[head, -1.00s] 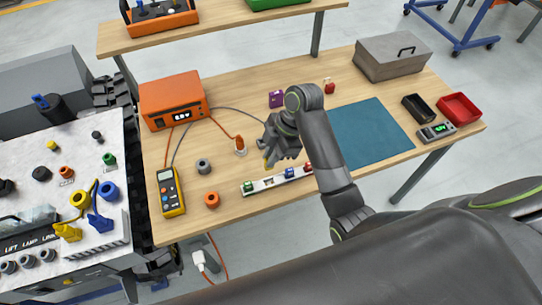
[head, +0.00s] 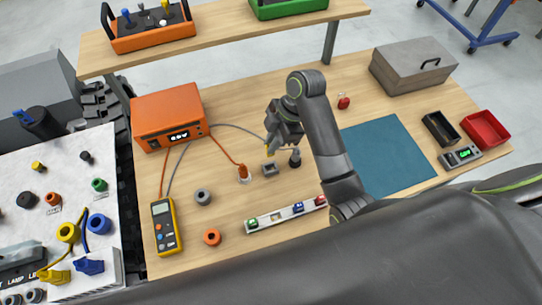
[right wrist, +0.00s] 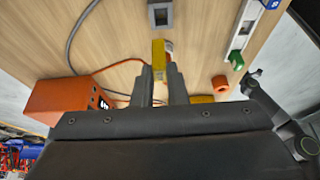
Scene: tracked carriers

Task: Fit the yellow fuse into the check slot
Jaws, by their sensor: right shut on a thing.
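My right gripper (head: 268,147) is shut on the yellow fuse and holds it above the table. In the right wrist view the yellow fuse (right wrist: 158,53) stands out between the fingertips of my right gripper (right wrist: 160,75). A grey square block with a dark opening, which looks like the check slot (head: 270,169), sits on the table close to the gripper in the head view. The check slot (right wrist: 160,13) shows beyond the fuse in the right wrist view, and the fuse is apart from it. My left gripper is not in view.
A white fuse rail (head: 275,217) with several coloured fuses lies nearer. An orange plug (head: 243,173) with its cable and a black post (head: 295,158) flank the slot. An orange power unit (head: 168,115), a yellow meter (head: 164,225) and a blue mat (head: 388,158) lie around.

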